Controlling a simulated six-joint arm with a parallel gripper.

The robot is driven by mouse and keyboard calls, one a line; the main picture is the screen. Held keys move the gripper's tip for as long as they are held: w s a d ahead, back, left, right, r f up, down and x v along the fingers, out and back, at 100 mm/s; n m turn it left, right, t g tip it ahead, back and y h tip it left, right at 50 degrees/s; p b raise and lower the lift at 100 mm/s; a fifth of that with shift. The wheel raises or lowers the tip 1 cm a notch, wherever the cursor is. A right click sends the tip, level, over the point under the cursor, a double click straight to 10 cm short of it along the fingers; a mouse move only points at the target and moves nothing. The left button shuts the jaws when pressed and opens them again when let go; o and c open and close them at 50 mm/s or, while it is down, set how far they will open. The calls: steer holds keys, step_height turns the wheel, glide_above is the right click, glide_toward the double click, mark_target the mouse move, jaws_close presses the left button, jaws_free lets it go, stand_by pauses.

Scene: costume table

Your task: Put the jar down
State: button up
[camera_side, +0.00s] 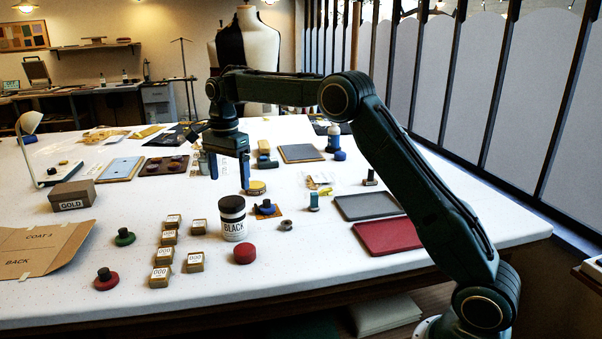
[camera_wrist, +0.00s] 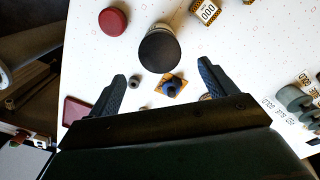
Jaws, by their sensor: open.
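The jar (camera_side: 233,219) is white with a black lid and a label reading BLACK.
Small boxes marked 000 (camera_side: 195,262) stand left of the jar. Red (camera_side: 392,237) and grey (camera_side: 370,206) trays lie farther right. Bare table lies in front of the red lid.

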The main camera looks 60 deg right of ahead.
steer(key=shift+s+a+r, duration=0.15)
steer(key=shift+s+r, duration=0.25)
steer(key=shift+r, duration=0.15)
steer(key=s+a+r+n+t, duration=0.1)
steer(key=s+a+r+n, duration=0.1)
steer(key=s+r+n, duration=0.5)
steer(key=s+a+r+n+t, duration=0.2)
steer(key=s+r, duration=0.1)
steer(key=s, duration=0.9)
steer(key=s+a+f+n+t, duration=0.1)
steer(key=s+f+n, duration=0.2)
steer(key=s, duration=0.7)
steer(key=s+a+f+n+t, duration=0.1)
steer(key=s+f+n, duration=0.2)
steer(key=s+n, duration=0.3)
steer(key=s, duration=0.3)
steer(key=shift+s+f+t, duration=0.3)
steer(key=shift+s+f, duration=0.05)
